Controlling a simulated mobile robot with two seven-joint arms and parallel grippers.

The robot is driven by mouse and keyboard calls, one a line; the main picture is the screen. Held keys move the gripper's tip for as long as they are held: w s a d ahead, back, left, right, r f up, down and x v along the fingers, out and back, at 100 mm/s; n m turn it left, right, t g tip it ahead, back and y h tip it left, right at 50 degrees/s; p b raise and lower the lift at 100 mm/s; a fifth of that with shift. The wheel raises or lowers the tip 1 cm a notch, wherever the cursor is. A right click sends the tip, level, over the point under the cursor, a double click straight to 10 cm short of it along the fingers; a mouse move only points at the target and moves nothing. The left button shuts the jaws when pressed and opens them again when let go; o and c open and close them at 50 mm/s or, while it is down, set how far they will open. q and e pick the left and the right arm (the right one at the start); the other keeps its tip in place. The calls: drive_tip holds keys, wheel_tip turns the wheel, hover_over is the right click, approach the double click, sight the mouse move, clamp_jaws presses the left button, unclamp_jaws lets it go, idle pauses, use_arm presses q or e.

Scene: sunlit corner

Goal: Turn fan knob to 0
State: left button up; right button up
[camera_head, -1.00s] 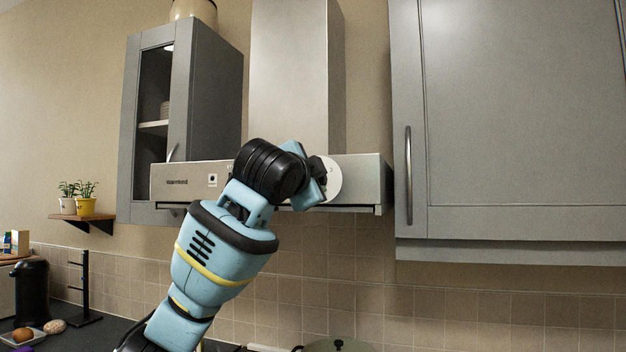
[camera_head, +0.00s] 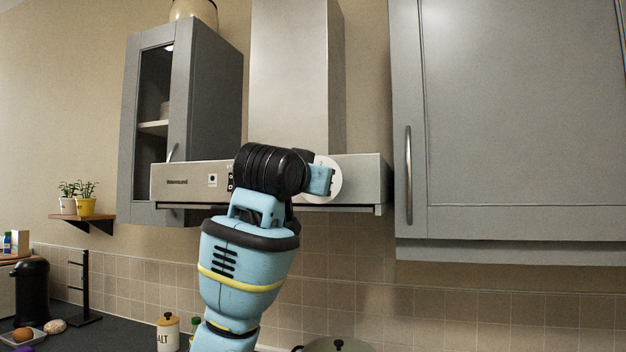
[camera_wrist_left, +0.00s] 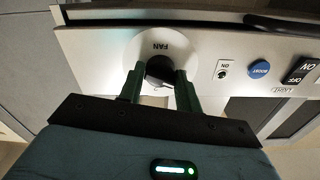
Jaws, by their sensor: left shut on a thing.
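The fan knob (camera_wrist_left: 160,70) is dark and sits on a white round dial marked FAN on the front of the range hood. In the left wrist view the two fingers of my left gripper (camera_wrist_left: 160,84) are on either side of the knob and shut on it. In the head view the white dial (camera_head: 329,180) shows just right of my left wrist, which hides the knob. The knob's pointer and the dial's numbers cannot be read. My right gripper is not in view.
The hood panel (camera_head: 362,178) also carries a blue BOOST button (camera_wrist_left: 259,69), a small switch (camera_wrist_left: 223,73) and an ON/OFF light switch (camera_wrist_left: 300,71). Grey wall cabinets stand at left (camera_head: 215,100) and right (camera_head: 520,110). A salt jar (camera_head: 168,333) stands on the counter below.

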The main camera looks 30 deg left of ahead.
use_arm(q)
drive_tip(key=shift+n, duration=1.2)
drive_tip(key=o, duration=1)
drive_tip(key=shift+c, duration=0.2)
drive_tip(key=v, duration=0.8)
drive_tip(key=shift+a, duration=0.1)
